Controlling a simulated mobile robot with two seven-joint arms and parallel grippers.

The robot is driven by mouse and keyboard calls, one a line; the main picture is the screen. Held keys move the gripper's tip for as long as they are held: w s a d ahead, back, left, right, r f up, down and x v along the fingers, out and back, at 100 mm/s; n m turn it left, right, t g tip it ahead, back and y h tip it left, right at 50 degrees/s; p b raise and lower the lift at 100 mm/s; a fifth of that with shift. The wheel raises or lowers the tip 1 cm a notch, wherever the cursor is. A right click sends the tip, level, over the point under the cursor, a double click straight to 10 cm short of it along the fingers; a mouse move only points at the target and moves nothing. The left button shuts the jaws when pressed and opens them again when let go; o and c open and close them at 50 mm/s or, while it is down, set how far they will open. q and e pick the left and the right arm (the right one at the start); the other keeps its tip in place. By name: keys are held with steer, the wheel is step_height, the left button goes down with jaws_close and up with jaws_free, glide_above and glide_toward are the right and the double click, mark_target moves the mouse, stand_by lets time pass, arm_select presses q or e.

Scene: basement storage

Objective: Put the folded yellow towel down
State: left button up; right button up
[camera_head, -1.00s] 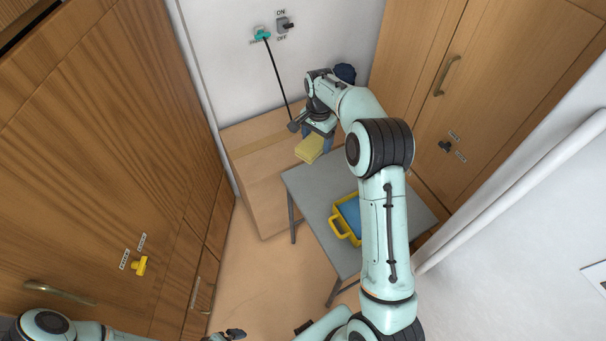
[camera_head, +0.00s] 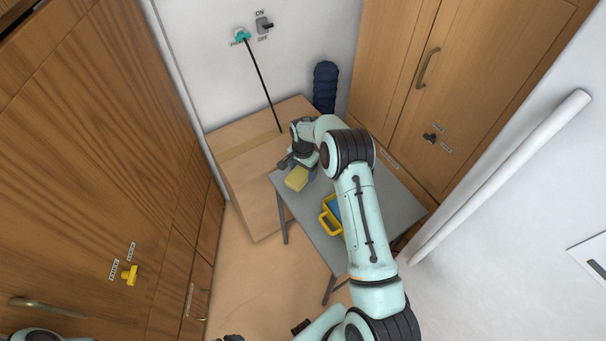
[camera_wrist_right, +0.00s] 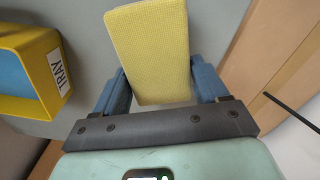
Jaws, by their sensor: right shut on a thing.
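The folded yellow towel (camera_head: 297,178) is in my right gripper (camera_head: 303,166), over the back left corner of the grey table (camera_head: 398,208). In the right wrist view the towel (camera_wrist_right: 150,45) sits between the two blue fingers of my right gripper (camera_wrist_right: 157,82), which is shut on it. I cannot tell whether the towel touches the tabletop. Only a dark tip of my left gripper (camera_head: 230,338) shows at the bottom edge; its jaws cannot be made out.
A yellow tray (camera_head: 325,222) with a blue inside stands on the table, partly hidden by my right arm; its label shows in the wrist view (camera_wrist_right: 58,68). A large cardboard box (camera_head: 240,185) stands left of the table. A dark blue roll (camera_head: 325,85) stands behind.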

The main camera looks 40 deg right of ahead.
mark_target(303, 175)
steer(key=shift+f, duration=1.5)
steer(key=shift+f, duration=0.1)
steer(key=o, duration=1.1)
steer(key=shift+c, duration=0.2)
step_height(303, 175, up, 12)
steer(key=shift+r, duration=0.15)
